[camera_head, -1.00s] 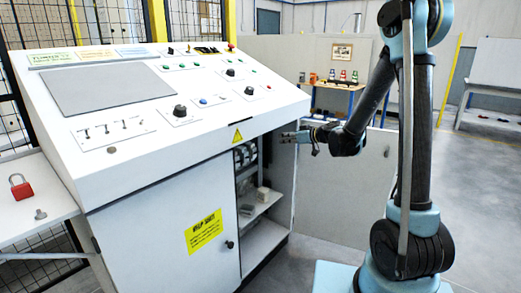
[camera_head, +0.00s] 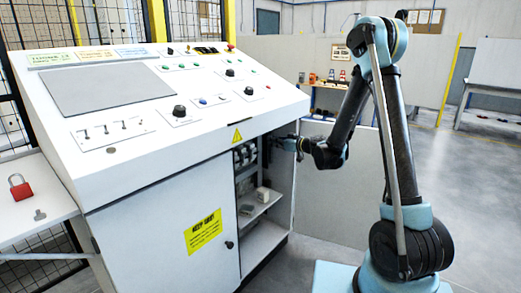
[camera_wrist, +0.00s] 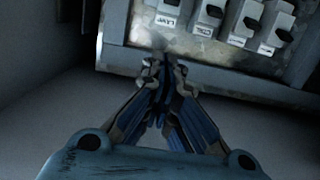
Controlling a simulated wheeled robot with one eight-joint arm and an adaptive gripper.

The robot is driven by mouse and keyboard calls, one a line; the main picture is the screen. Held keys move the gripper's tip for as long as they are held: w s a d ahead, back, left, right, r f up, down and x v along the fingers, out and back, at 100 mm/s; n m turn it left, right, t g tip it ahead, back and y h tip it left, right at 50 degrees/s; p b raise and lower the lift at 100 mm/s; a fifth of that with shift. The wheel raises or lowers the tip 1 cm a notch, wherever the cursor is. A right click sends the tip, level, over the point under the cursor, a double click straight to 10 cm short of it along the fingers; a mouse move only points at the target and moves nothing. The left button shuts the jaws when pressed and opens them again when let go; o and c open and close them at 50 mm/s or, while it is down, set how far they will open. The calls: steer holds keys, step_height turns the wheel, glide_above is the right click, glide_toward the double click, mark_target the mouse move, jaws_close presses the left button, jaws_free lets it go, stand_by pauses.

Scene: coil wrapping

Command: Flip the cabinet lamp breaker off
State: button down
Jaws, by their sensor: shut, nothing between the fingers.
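A row of grey breakers with small labels shows at the top of the wrist view. The leftmost breaker (camera_wrist: 171,8) has a label that seems to read LAMP. Its switch position is cut off by the frame edge. My gripper (camera_wrist: 158,62) is shut and empty, its tips just below that breaker at the panel's lower edge. I cannot tell whether they touch it. In the head view my gripper (camera_head: 285,143) reaches into the open right bay of the white cabinet (camera_head: 160,210), and the breakers (camera_head: 245,156) are partly shaded inside.
The cabinet's open door (camera_head: 345,200) stands to the right of the bay. A shelf (camera_head: 262,206) with a small light object lies below the breakers. A red padlock (camera_head: 20,187) sits on the side shelf at left. Floor at the right is clear.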

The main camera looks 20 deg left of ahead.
steer(key=shift+a, duration=0.15)
glide_above(256, 152)
steer(key=shift+w+f, duration=0.35)
steer(key=shift+f, duration=0.4)
steer(key=f, duration=0.1)
steer(key=d, duration=0.1)
steer(key=f, duration=0.1)
steer(key=shift+s+d+f, duration=0.2)
steer(key=shift+s+f, duration=0.05)
steer(key=shift+f, duration=0.05)
steer(key=shift+s+d+f, duration=0.1)
steer(key=shift+d+f, duration=0.15)
steer(key=shift+f, duration=0.25)
